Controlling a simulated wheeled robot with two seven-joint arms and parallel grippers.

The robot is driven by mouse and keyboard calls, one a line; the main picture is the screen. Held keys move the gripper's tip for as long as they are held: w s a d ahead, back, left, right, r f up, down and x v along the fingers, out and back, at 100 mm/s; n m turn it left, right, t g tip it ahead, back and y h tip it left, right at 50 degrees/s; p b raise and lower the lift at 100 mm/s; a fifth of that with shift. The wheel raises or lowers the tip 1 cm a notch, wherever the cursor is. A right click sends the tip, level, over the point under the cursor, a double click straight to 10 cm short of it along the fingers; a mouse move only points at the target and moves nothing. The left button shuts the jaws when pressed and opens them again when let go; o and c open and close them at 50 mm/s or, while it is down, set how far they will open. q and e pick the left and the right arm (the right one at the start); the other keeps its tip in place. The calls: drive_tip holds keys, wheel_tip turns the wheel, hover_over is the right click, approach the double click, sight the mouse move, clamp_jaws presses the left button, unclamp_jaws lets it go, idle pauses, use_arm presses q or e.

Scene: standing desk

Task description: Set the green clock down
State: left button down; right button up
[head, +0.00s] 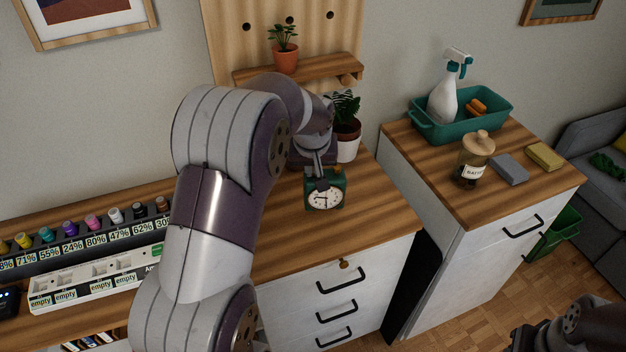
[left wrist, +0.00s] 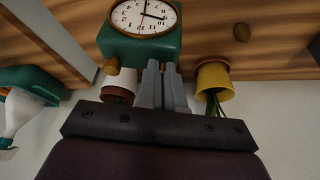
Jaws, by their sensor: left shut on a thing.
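The green clock (head: 337,199), a small box with a round white face, is at the right part of the wooden desk top in the head view. In the left wrist view the green clock (left wrist: 158,46) is at the top, its face partly cut off. My left gripper (head: 318,178) comes down on it from above and behind. Its fingers (left wrist: 163,72) are close together, shut on the clock's top. I cannot tell whether the clock's underside touches the desk. Part of my right arm shows at the bottom right of the head view; its fingers do not show.
A plant in a white pot (head: 348,148) stands just behind the clock. A shelf (head: 250,74) with a small potted plant is above. A yellow pot (left wrist: 213,82) shows in the left wrist view. The wooden top (head: 370,225) right of the clock is clear.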

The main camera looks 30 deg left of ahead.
sight(312, 180)
use_arm(q)
drive_tip(key=shift+s+f, duration=0.1)
drive_tip(key=shift+f, duration=1.85)
drive_tip(key=c, duration=1.7)
unclamp_jaws()
drive_tip(key=shift+f, duration=0.1)
drive_tip(key=o, duration=0.4)
drive_tip(key=v, duration=1.2)
drive_tip(key=s+d+f+m+g, duration=0.1)
drive_tip(key=s+d+f+m, duration=0.1)
drive_tip(key=s, duration=0.3)
drive_tip(key=s+d+f+m+h, duration=0.1)
drive_tip(key=s+d+f+m, duration=0.1)
drive_tip(key=s+d+f, duration=0.2)
drive_tip(key=s+d+f+m+g+h, duration=0.1)
drive_tip(key=s+d+f+m, duration=0.1)
drive_tip(key=s+d+f, duration=0.2)
drive_tip(key=shift+s+f+g, duration=0.15)
drive_tip(key=shift+s+f, duration=0.2)
drive_tip(key=shift+s, duration=0.4)
drive_tip(key=shift+s+f+g, duration=0.15)
drive_tip(key=shift+s+f, duration=0.25)
drive_tip(key=shift+s, duration=0.3)
